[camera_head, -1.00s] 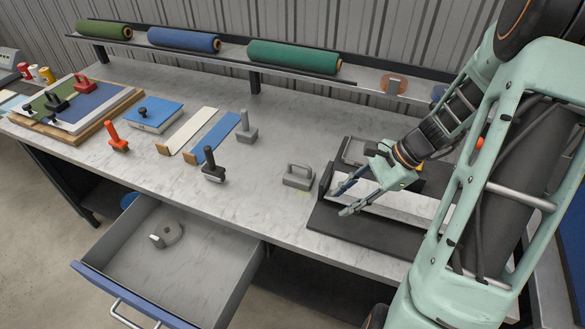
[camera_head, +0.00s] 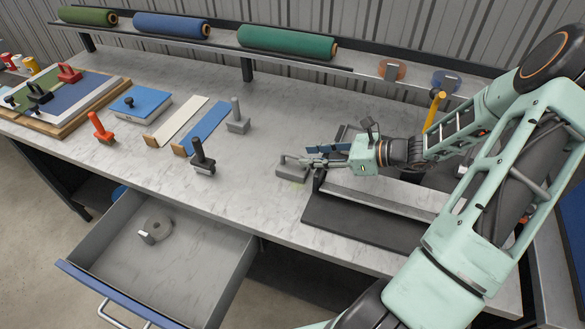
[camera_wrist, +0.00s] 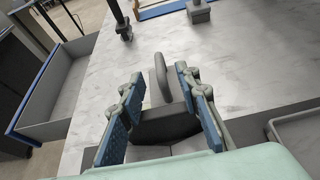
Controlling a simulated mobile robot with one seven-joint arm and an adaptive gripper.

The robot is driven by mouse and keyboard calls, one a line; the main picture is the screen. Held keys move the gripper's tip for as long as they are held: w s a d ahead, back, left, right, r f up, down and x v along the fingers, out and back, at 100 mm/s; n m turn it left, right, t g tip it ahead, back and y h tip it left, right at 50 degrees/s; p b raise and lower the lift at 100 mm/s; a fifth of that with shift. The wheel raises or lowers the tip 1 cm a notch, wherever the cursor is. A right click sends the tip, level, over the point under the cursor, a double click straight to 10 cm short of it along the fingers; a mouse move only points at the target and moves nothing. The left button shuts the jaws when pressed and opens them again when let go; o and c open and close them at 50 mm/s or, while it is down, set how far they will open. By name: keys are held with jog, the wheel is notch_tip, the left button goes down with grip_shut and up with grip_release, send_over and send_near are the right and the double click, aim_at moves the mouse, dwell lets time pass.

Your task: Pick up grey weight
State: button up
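The grey weight (camera_head: 291,171), a block with a loop handle, stands on the marble-look bench top just left of the black-based fixture. In the wrist view the weight's handle (camera_wrist: 161,78) rises between my fingers. My gripper (camera_head: 309,156) is at the weight's right side, pointing left, with its fingertips at or over the handle. In the wrist view my gripper (camera_wrist: 158,74) has its two blue-padded fingers spread, one on each side of the handle. Whether either finger touches the weight cannot be told.
The black-based fixture (camera_head: 335,220) lies under my wrist. A black-handled tool (camera_head: 202,157) and a grey-handled tool (camera_head: 238,118) stand to the left. Bench top around the weight's left side is clear.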

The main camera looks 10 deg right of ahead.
aim_at(293, 155)
jog(key=shift+p+x, duration=0.35)
jog(key=shift+x, duration=2.8)
jog(key=shift+c, duration=0.2)
grip_shut()
jog(key=shift+r, duration=0.1)
